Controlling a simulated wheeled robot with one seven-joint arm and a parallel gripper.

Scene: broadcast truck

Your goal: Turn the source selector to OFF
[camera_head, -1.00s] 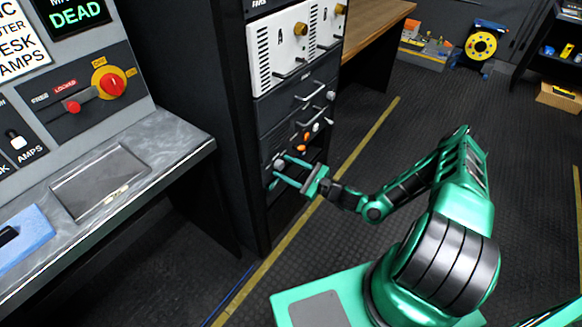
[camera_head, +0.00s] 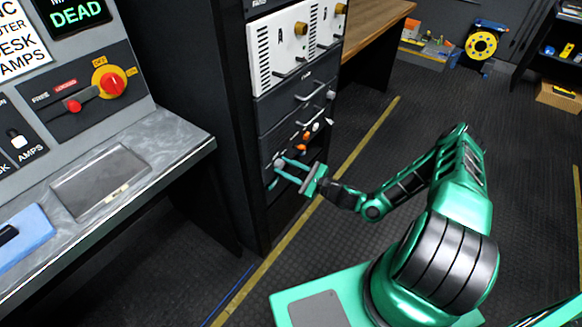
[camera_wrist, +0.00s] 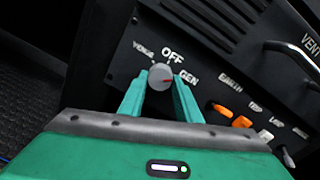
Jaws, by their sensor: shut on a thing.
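The source selector is a round grey knob (camera_wrist: 159,77) with a red mark, on a dark panel labelled OFF above it and GEN to its right. A third label at its left is hard to read. The red mark lies on the knob's right side, towards GEN. My gripper (camera_wrist: 160,90) has one green finger on each side of the knob and is shut on it. In the head view my gripper (camera_head: 278,172) reaches the knob (camera_head: 280,163) low on the rack. Part of the knob is hidden there by the fingers.
Orange and grey connectors (camera_wrist: 241,121) sit right of the knob, one row labelled EARTH. A drawer handle (camera_wrist: 290,48) sticks out above them. A desk console (camera_head: 95,95) with a red rotary switch stands at the left.

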